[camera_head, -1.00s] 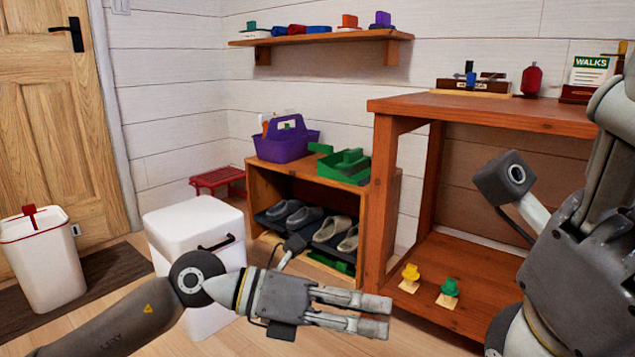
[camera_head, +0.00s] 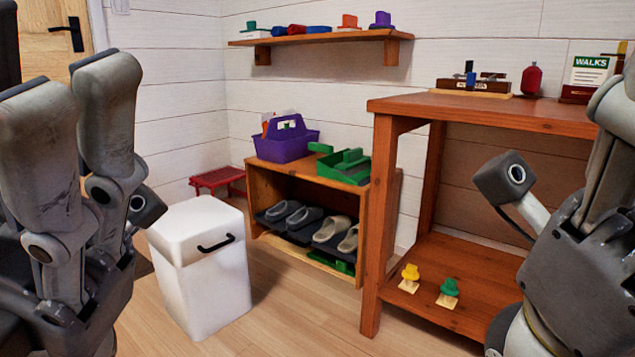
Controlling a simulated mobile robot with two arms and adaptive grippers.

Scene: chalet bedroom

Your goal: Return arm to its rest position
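My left gripper (camera_head: 85,140) is close to the camera at the left of the head view, pointing up. Its two fingers stand apart with a gap between them, and nothing shows in the gap. My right gripper (camera_head: 590,235) is at the right edge, close to the camera. Its fingers are partly cut off by the frame, so I cannot tell whether it is open. Neither gripper touches any furniture.
A white bin (camera_head: 200,275) stands on the floor right of my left gripper. A shoe bench (camera_head: 262,195) holds shoes, a purple caddy (camera_head: 285,145) and a green caddy (camera_head: 345,168). A wooden table (camera_head: 480,113) stands at right. The floor in the middle is clear.

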